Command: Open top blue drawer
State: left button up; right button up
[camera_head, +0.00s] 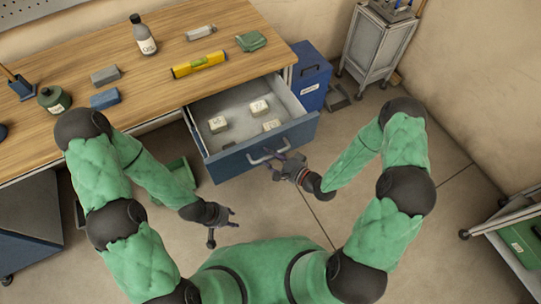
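The blue-fronted top drawer (262,150) under the workbench is pulled out, and its pale interior shows. Three small whitish blocks with labels (218,124) lie inside it. A grey bar handle (268,155) is on the drawer front. My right gripper (282,161) is at the handle, its fingers overlapping the handle's right part. Whether they are closed around it is too small to tell. My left gripper (226,225) is low over the floor, in front of and left of the drawer, with its fingers spread and nothing between them.
The wooden workbench (150,95) holds a yellow level (198,65), a grey bottle (144,36), a green jar (54,99), blocks and a green cloth (251,41). A blue bin (312,75) stands right of the drawer, and a metal cart (375,45) stands behind.

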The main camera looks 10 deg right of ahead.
jog(key=v, duration=1.2)
jog(key=shift+f, duration=0.1)
dwell(0.6)
notch_tip(320, 180, down, 9)
jog(key=a+n+g+h, duration=0.3)
jog(key=n+g+h, duration=0.1)
jog(key=g, duration=0.1)
jog(key=s+a+f+n+g+h, duration=0.2)
jog(key=s+a+f+n+g, duration=0.1)
jog(key=s+g, duration=0.3)
jog(key=s+n, duration=0.1)
jog(key=s, duration=0.1)
jog(key=shift+s+f+g, duration=0.3)
jog(key=shift+s+f, duration=0.1)
